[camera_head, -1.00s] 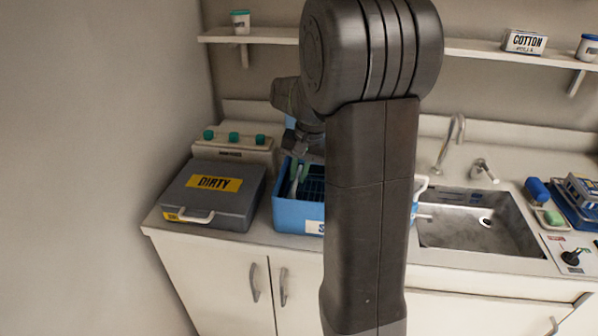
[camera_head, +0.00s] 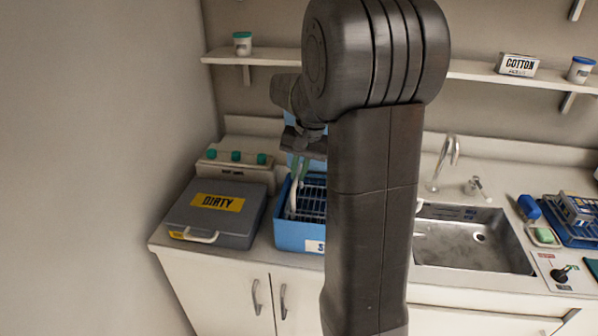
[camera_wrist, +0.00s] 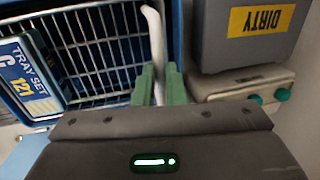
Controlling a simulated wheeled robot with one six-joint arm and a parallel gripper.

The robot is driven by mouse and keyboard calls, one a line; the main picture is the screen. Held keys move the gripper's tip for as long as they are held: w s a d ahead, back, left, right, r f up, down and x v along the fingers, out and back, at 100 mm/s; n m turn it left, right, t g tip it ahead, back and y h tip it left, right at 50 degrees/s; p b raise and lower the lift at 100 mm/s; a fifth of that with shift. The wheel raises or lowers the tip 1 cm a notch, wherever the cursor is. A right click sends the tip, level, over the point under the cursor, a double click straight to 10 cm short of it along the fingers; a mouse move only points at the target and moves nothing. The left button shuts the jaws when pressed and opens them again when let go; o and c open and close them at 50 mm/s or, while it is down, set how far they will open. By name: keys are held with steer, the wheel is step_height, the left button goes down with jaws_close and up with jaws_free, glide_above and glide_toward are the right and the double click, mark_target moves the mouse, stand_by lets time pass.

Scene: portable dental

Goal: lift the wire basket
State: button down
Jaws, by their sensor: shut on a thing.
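The wire basket (camera_head: 312,190) is partly raised out of the blue bin (camera_head: 290,236), its wire grid showing above the rim. My arm hides its right side. In the wrist view the basket (camera_wrist: 110,52) fills the upper left, with a white handle (camera_wrist: 154,30) along its side. My gripper (camera_wrist: 158,82) has green fingers shut on this handle. In the head view my gripper (camera_head: 298,168) is above the bin's left part, with the white handle below it. A "TRAY SET C 121" card or pack (camera_wrist: 36,78) rides in the basket.
A grey "DIRTY" case (camera_head: 212,222) stands close left of the bin, with a green-capped unit (camera_head: 236,168) behind it. A sink (camera_head: 455,245) with a tap (camera_head: 446,165) lies to the right. A shelf (camera_head: 245,60) runs above along the wall.

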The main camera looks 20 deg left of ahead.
steer(key=shift+w+r, duration=0.15)
steer(key=shift+r, duration=0.15)
steer(key=c, duration=1.7)
jaws_free()
steer(key=shift+o, duration=1.1)
step_height(320, 180, up, 14)
steer(key=d, duration=0.2)
steer(key=shift+w+d+f+b, duration=0.2)
steer(key=shift+d+f+b, duration=0.05)
steer(key=shift+d+b, duration=0.1)
